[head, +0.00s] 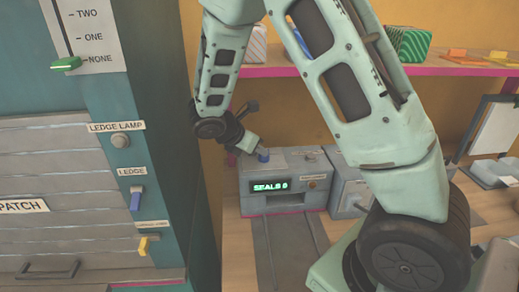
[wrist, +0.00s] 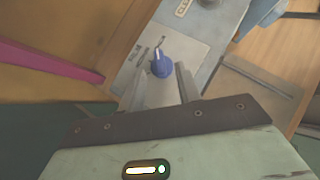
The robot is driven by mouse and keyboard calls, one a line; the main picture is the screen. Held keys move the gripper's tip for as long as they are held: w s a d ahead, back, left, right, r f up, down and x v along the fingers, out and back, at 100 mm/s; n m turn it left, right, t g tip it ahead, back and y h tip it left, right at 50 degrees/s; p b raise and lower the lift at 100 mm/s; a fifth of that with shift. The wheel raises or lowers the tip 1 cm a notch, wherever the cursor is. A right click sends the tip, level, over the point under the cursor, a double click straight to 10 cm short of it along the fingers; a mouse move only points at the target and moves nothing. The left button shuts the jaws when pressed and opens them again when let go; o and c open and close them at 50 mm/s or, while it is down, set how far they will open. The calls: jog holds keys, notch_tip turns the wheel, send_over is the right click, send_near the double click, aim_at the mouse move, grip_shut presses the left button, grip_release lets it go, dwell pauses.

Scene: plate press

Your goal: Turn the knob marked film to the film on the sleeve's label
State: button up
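The blue knob (wrist: 161,66) stands on a pale grey panel in the wrist view, beside printed lettering that appears to read FILM (wrist: 136,54). It also shows as a small blue cap in the head view (head: 263,155), on top of the grey machine (head: 284,168). My gripper (wrist: 163,77) is at the knob, with its two fingers apart, one on each side of it. I cannot tell whether they touch it. In the head view my gripper (head: 250,146) reaches down to the machine's top left. I cannot make out a sleeve or its label.
The machine's green display (head: 270,187) reads SEALS 0. A teal cabinet with a ledge switch (head: 136,198) stands close on the left. A pink-edged shelf (head: 450,70) holds boxes behind my arm. A clipboard (head: 496,128) is at far right.

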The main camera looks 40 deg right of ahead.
jog(key=shift+x, duration=1.3)
grip_shut()
